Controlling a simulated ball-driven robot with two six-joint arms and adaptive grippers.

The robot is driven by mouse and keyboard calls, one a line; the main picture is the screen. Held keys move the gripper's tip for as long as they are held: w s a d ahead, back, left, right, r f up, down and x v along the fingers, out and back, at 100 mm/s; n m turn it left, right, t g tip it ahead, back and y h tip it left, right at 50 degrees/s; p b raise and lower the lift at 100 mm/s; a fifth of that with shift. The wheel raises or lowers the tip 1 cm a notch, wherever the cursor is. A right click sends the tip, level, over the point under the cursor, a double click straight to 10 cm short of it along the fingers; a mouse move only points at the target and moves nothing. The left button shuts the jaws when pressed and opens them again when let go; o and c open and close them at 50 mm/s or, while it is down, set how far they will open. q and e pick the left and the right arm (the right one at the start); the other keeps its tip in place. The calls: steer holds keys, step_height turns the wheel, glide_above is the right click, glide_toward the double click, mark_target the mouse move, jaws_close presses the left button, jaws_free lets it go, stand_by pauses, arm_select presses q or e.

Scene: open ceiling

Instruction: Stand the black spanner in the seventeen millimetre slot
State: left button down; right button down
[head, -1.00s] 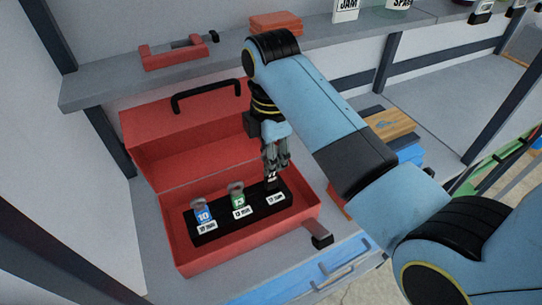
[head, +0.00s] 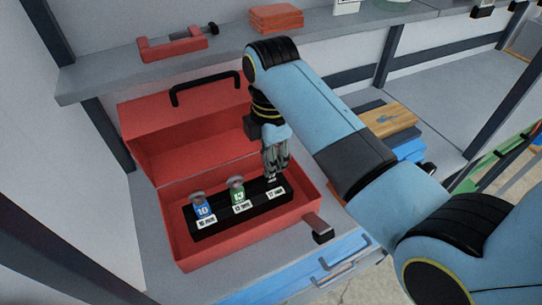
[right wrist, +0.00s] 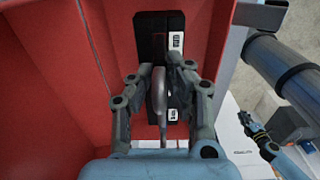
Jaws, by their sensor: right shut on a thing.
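The black rack (head: 222,226) lies in the open red toolbox (head: 190,262). Its front labels run 10, 13 and 17 mm from left to right. The blue 10 spanner (head: 202,209) and the green 13 spanner (head: 237,194) stand upright in the two left slots. My right gripper (head: 274,172) points down right over the 17 mm end. It is shut on the black spanner, whose grey head (right wrist: 158,92) shows between the fingers in the right wrist view. The spanner's lower end is mostly hidden, so I cannot tell how deep it sits. A small part of my left gripper seems to show (right wrist: 258,136); its fingers are unclear.
The toolbox lid (head: 185,130) with its black handle stands open behind the rack. The toolbox walls surround the rack closely. A shelf above holds a red clamp-like tool (head: 172,50) and red bricks (head: 275,17). A wooden block (head: 386,118) lies behind my right arm.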

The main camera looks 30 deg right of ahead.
steer(key=shift+f+b, duration=0.65)
steer(key=shift+f, duration=0.9)
steer(key=c, duration=1.2)
jaws_free()
steer(key=shift+r, duration=0.3)
step_height(320, 180, up, 7)
steer(key=shift+f, duration=0.1)
steer(key=shift+s, duration=0.15)
